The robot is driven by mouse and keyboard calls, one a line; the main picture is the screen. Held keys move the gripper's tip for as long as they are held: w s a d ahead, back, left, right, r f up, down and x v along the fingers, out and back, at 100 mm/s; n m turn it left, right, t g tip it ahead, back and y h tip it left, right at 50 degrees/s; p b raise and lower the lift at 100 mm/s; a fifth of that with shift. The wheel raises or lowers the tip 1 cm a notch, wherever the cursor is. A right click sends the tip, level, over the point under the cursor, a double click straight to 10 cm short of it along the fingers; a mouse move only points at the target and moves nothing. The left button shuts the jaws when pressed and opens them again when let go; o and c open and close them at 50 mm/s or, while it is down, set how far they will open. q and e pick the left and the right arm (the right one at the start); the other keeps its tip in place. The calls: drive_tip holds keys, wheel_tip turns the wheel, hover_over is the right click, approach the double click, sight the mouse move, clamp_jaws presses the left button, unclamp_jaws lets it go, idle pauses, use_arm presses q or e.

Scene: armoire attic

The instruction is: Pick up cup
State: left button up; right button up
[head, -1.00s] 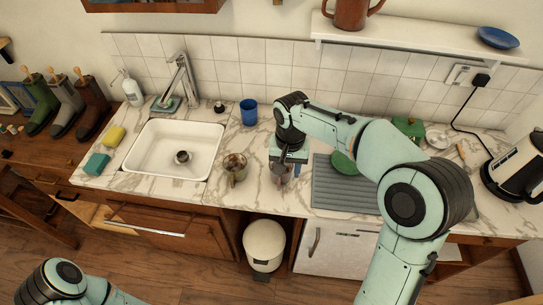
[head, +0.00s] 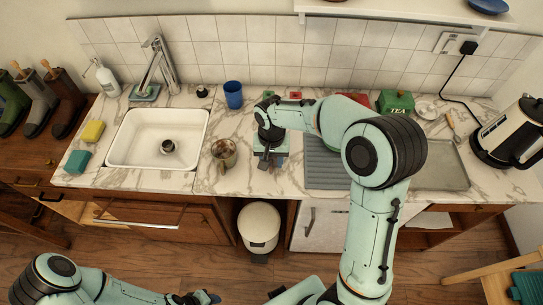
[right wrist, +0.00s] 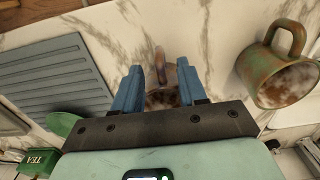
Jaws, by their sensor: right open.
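A small brownish cup (right wrist: 163,98) stands on the marble counter. In the right wrist view it sits between the two blue fingers of my right gripper (right wrist: 160,86), its handle pointing up the picture. The fingers are open, one on each side; I cannot tell whether they touch it. In the head view my right gripper (head: 268,160) points down at the counter, and this cup is mostly hidden there. A larger rusty green-brown mug (head: 224,153) stands to its left; it also shows in the right wrist view (right wrist: 282,80). My left gripper (head: 203,298) is at the bottom edge, its jaws unclear.
A blue cup (head: 233,94) stands behind, near the tiled wall. The white sink (head: 158,138) is to the left, with sponges beside it. A grey drying mat (head: 325,172) lies right of the gripper. A green tea tin (head: 396,102) and a kettle (head: 510,132) stand further right.

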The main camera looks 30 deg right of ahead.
sight(271, 168)
wheel_tip(271, 168, down, 4)
drive_tip(key=shift+r, duration=0.1)
drive_tip(key=shift+a, duration=0.1)
clamp_jaws()
drive_tip(key=shift+r, duration=0.1)
